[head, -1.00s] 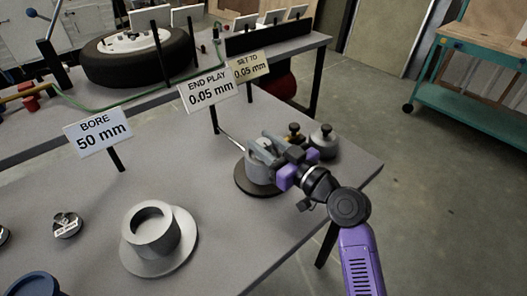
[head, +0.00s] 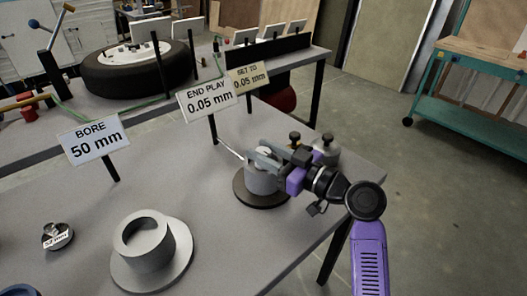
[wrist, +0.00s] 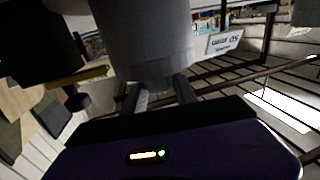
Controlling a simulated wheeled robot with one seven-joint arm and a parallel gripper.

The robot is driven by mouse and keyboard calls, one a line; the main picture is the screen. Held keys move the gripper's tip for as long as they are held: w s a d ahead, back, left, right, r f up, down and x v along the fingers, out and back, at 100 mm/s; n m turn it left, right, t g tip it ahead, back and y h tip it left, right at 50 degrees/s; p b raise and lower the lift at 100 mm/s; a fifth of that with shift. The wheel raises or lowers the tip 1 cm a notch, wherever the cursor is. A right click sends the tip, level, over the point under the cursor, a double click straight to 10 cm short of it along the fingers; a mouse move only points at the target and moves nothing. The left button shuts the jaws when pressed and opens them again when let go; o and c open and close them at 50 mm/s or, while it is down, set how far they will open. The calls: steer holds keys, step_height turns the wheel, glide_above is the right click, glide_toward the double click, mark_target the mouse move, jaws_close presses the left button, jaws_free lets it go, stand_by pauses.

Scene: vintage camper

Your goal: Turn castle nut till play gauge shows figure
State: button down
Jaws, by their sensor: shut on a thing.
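A grey hub (head: 262,181) stands on a dark round base on the bench. The castle nut at its top is mostly hidden by my gripper (head: 263,156), which is shut on it from the right. In the wrist view, my two fingers (wrist: 158,95) reach to a large grey cylinder (wrist: 157,40); the nut's slots cannot be made out. The play gauge sign (head: 208,98) reads "END PLAY 0.05 mm". The sign behind it (head: 249,77) reads "SET TO 0.05 mm".
A "BORE 50 mm" sign (head: 95,139) and a loose flanged grey hub (head: 152,250) are at the left. A dark-knobbed part and a grey weight-like part (head: 327,149) stand close behind my gripper. A wheel (head: 138,65) lies on the far bench.

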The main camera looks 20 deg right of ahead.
steer(key=shift+f, duration=0.15)
steer(key=c, duration=1)
jaws_free()
steer(key=shift+o, duration=0.2)
steer(key=v, duration=0.8)
steer(key=shift+w, duration=0.1)
